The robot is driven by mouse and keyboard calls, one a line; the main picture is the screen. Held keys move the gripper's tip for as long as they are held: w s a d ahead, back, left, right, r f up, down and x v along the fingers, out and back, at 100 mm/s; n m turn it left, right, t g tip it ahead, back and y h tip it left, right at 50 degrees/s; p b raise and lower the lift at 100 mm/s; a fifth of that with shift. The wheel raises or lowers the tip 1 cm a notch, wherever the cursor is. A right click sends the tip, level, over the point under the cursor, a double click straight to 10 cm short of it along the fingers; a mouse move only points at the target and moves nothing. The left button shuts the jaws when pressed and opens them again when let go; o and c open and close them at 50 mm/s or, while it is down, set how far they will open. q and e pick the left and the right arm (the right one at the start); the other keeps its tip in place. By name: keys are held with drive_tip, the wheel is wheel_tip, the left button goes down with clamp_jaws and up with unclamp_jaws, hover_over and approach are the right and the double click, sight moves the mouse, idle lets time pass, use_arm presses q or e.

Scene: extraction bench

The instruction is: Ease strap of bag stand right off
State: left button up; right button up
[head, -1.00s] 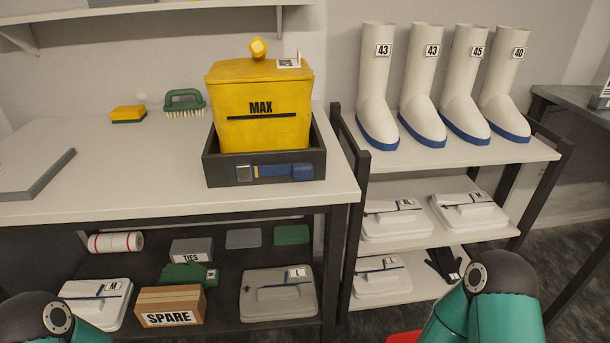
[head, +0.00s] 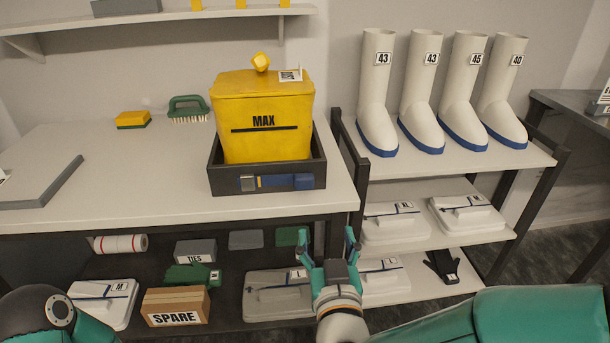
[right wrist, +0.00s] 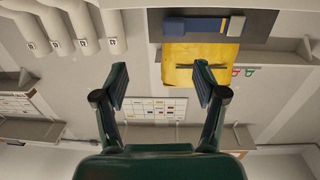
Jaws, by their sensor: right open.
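A yellow bin (head: 265,145) marked MAX stands in a dark open-topped stand (head: 225,186) on the bench. A strap (head: 278,182), blue with a grey buckle and a yellow band, lies across the stand's front face. In the right wrist view, which is upside down, the strap (right wrist: 192,27), stand (right wrist: 262,25) and bin (right wrist: 190,72) show at the top. My right gripper (head: 327,245) is open and empty, pointing up below and right of the stand, apart from the strap. My left gripper is out of view; only my left arm shows.
The bench top (head: 110,185) has free room left of the stand. A rack (head: 470,160) with white boots and packs stands to the right. A lower shelf holds a SPARE box (head: 175,307), a TIES box (head: 196,251) and packs. A wall shelf (head: 150,20) hangs above.

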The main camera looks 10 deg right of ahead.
sight(304, 181)
drive_tip(key=shift+y, duration=0.5)
drive_tip(key=w, duration=0.5)
drive_tip(key=w+a, duration=0.1)
drive_tip(key=w, duration=0.4)
drive_tip(key=w+a+r+p, duration=0.1)
drive_tip(key=w, duration=0.5)
drive_tip(key=shift+w+r, duration=0.1)
clamp_jaws()
